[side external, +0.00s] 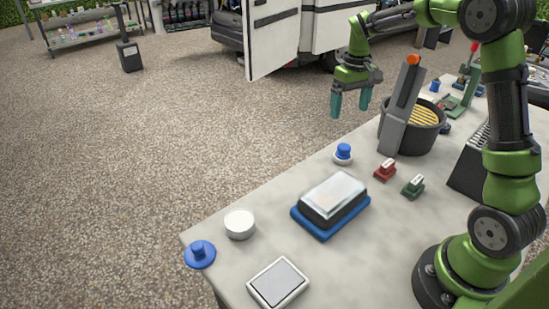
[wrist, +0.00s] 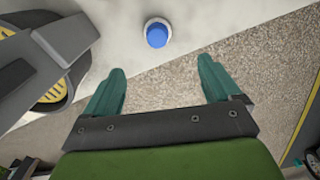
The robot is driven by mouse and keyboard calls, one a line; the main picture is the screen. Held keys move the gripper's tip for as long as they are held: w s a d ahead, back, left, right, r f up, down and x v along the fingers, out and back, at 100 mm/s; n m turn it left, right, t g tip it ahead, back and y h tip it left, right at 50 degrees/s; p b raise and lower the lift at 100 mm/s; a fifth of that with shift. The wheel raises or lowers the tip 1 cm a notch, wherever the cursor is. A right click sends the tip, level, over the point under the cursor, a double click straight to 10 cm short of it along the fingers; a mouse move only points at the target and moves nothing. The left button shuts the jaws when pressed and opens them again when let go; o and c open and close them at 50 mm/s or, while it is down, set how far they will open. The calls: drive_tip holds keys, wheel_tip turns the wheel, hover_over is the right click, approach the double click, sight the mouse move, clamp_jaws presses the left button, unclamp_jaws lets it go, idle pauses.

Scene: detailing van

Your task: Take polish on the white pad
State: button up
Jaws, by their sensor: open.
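A small round white pad (side external: 343,160) with a blue knob on top stands near the table's far-left edge. In the wrist view its white rim (wrist: 147,23) shows around the blue knob, ahead of and between my fingertips. My gripper (side external: 350,103) is open and empty, pointing down, above and apart from the pad. Both teal fingers show in the wrist view (wrist: 161,75). A round white tin or puck (side external: 239,225) sits near the table's front left; I cannot tell whether it holds polish. A blue disc with a knob (side external: 200,255) lies at the table corner.
A dark block with a pale top on a blue base (side external: 323,231) sits mid-table. A white-framed tray (side external: 278,283) lies in front. Red (side external: 385,170) and green (side external: 413,187) knobbed pieces stand behind. A black bucket (side external: 427,138) and tall grey upright (side external: 398,125) stand near my gripper.

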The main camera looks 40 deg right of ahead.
sight(344, 146)
wheel_tip(344, 146, down, 10)
drive_tip(key=shift+r, duration=0.25)
drive_tip(key=f, duration=0.5)
drive_tip(key=shift+d+f, duration=0.3)
drive_tip(key=c, duration=1.1)
